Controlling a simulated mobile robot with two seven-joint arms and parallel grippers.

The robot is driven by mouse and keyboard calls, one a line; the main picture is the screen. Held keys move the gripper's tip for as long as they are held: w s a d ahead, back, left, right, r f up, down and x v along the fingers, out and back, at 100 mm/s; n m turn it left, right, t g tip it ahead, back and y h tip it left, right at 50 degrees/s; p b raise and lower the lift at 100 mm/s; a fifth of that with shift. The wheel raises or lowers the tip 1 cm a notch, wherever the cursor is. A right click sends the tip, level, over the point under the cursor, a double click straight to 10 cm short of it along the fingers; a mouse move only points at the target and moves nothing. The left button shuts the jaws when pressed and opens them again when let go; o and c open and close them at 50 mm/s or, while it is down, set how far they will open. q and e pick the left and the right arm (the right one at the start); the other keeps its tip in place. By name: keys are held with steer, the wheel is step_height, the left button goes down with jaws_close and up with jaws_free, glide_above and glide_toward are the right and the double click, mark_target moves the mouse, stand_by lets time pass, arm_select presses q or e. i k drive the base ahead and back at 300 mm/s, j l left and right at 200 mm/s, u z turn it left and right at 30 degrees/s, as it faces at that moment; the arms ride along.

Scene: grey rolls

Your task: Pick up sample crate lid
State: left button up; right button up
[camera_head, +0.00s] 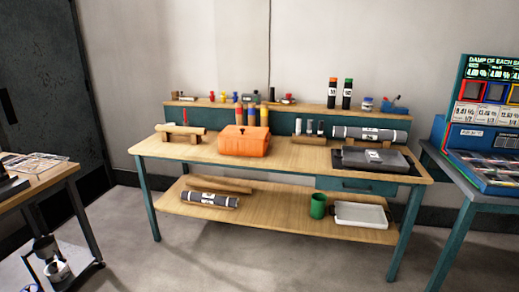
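Neither of my grippers is in view. A wooden workbench (290,160) with teal legs stands ahead against the wall. On its right part lies a low dark case with a flat grey top (352,158), which may be the sample crate and its lid. Left of the middle stands an orange box (244,141) with a closed top. I cannot tell for certain which of the two is the sample crate. A grey roll (370,134) lies behind the dark case, close to it.
The bench's lower shelf (270,215) holds a green mug (318,205), a white tray (361,215) and rolls. A back ledge carries bottles and two dark tubes. Side tables stand left (35,188) and right (480,190). The floor in front is clear.

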mark_target(252, 132)
steer(key=i, duration=1.3)
steer(key=i+l+u, duration=0.1)
steer(key=i+u, duration=0.15)
steer(key=i, duration=0.35)
steer(key=i+l+u, duration=0.25)
steer(key=i, duration=0.3)
